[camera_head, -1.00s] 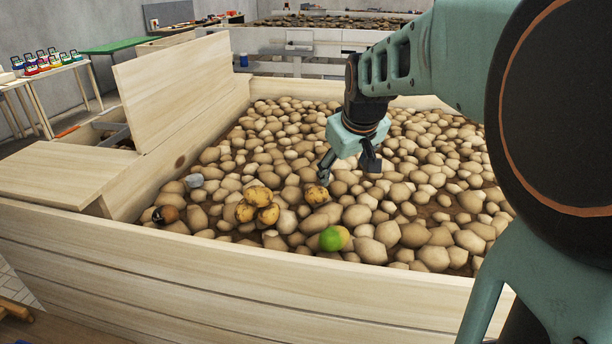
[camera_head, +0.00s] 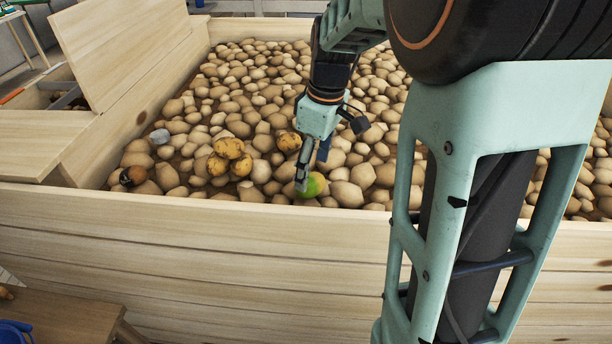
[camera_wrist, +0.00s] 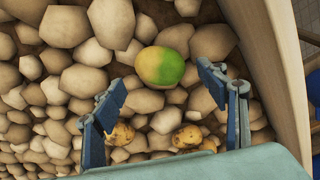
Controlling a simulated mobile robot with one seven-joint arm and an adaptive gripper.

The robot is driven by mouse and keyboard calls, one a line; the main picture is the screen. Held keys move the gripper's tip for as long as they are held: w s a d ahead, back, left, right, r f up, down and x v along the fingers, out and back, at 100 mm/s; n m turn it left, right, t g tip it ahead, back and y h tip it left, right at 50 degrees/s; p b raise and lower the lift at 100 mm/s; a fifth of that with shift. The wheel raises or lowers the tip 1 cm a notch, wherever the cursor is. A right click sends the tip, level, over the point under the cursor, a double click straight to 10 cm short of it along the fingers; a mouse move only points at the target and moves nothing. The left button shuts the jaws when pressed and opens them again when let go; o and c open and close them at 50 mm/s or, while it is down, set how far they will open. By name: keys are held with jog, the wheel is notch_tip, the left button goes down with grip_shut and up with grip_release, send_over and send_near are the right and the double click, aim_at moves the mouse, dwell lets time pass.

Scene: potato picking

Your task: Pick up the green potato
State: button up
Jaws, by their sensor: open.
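The green potato (camera_head: 312,184) lies on the pile close to the near wall of the wooden bin. In the wrist view it shows as half yellow, half green (camera_wrist: 161,67), just beyond my fingertips and between their lines. My gripper (camera_head: 303,180) points down over it, and one finger hides its left part in the head view. In the wrist view my gripper (camera_wrist: 160,82) has its two blue fingers wide apart with nothing between them at the tips. I cannot tell the exact height of the fingertips above the potato.
Yellow spotted potatoes (camera_head: 229,148) lie left of my gripper, with another (camera_head: 289,141) behind it. A grey stone-like lump (camera_head: 160,136) and a dark reddish-brown item (camera_head: 133,175) lie at the left. The bin's near wall (camera_head: 200,225) stands close to the green potato.

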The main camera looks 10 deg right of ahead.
aim_at(311, 178)
jog(key=f, duration=0.4)
jog(key=shift+a+f, duration=0.25)
jog(key=shift+f, duration=0.15)
jog(key=c, duration=1.3)
jog(key=shift+r+p, duration=0.15)
jog(key=shift+p, duration=0.15)
